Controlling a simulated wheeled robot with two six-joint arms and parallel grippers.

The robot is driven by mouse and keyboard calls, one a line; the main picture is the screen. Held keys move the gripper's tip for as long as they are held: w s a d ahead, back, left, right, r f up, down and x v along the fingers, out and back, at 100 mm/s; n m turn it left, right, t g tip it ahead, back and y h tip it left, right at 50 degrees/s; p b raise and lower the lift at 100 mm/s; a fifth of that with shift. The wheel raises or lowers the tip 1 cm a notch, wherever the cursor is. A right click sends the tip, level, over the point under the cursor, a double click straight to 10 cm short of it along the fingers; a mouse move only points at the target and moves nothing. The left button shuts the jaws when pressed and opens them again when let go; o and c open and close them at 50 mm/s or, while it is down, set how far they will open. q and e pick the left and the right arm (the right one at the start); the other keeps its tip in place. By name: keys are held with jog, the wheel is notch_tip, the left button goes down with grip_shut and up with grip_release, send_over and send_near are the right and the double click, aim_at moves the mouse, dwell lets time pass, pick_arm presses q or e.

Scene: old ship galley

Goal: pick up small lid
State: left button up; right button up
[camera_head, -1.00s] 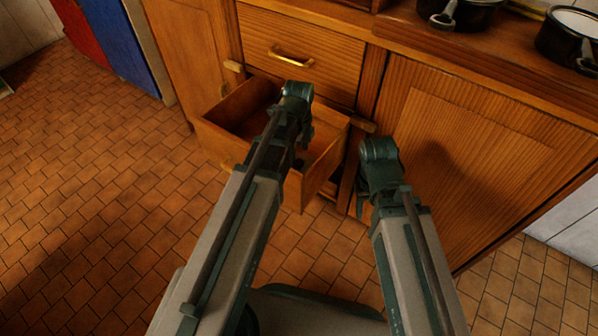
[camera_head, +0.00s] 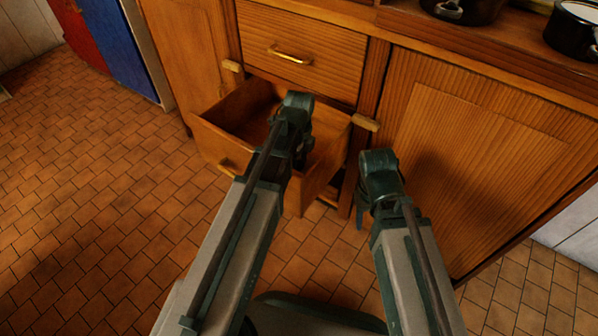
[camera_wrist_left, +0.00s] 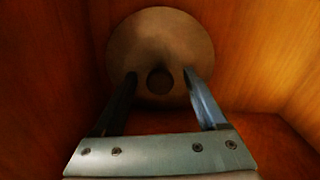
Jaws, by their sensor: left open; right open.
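The small lid (camera_wrist_left: 160,40) shows in the left wrist view as a round, dull tan-grey disc with a dark round knob (camera_wrist_left: 160,81) at its lower middle. It lies inside the open wooden drawer (camera_head: 215,146). My left gripper (camera_wrist_left: 165,80) is open, and its two fingers reach toward the lid on either side of the knob. I cannot tell whether they touch the lid. In the head view my left gripper (camera_head: 298,145) is over the drawer and my arm hides the lid. My right gripper (camera_head: 365,205) is outside the drawer, to its right, and appears empty.
Drawer walls stand close around my left gripper. A closed drawer with a brass handle (camera_head: 290,55) is above the open one. A cupboard door (camera_head: 480,150) is at the right. Dark pots (camera_head: 577,28) stand on the counter. The tiled floor (camera_head: 90,210) is clear at left.

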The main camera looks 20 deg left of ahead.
aim_at(300, 163)
pick_arm(q)
grip_shut()
dwell(0.5)
jog(key=shift+r+p, duration=0.3)
jog(key=shift+p, duration=0.15)
notch_tip(300, 163, up, 17)
jog(key=p, duration=1.7)
jog(key=shift+r, duration=0.15)
jog(key=shift+d, duration=0.15)
